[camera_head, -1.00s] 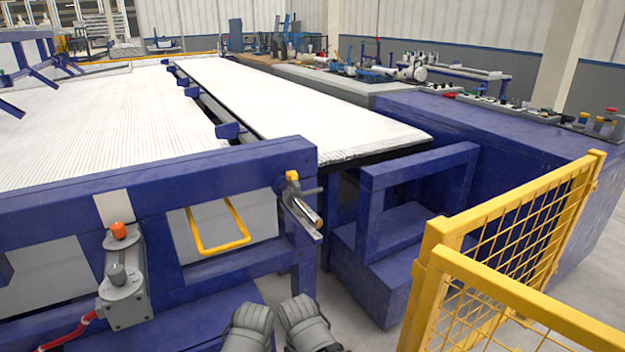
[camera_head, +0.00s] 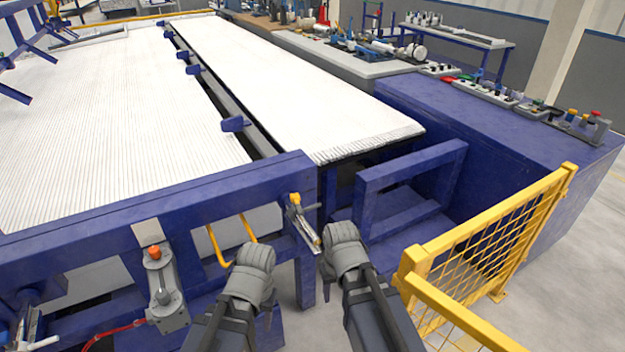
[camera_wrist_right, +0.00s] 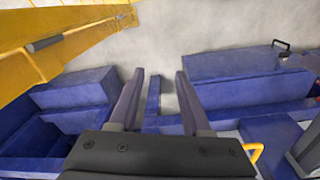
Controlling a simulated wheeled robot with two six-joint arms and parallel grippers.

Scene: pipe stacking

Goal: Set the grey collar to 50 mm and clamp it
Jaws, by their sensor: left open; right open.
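A rod-and-scale stop assembly (camera_head: 305,225) with a yellow handle (camera_head: 295,199) sticks out from the right end of the blue frame in the head view. A grey collar cannot be told apart on it at this size, and the scale cannot be read. My right gripper (camera_head: 342,248) is just right of the rod's front end, apparently apart from it. In the right wrist view the right gripper (camera_wrist_right: 159,88) has its two fingers spread with nothing between them. My left gripper (camera_head: 250,265) is left of and below the assembly, open, its fingers mostly hidden.
A yellow mesh fence (camera_head: 490,250) stands close on the right. The blue frame beam (camera_head: 160,207) runs across in front of the white pipe bed (camera_head: 110,110). A grey device with an orange knob (camera_head: 163,285) is mounted at the left. A yellow loop handle (camera_head: 215,245) is behind my left gripper.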

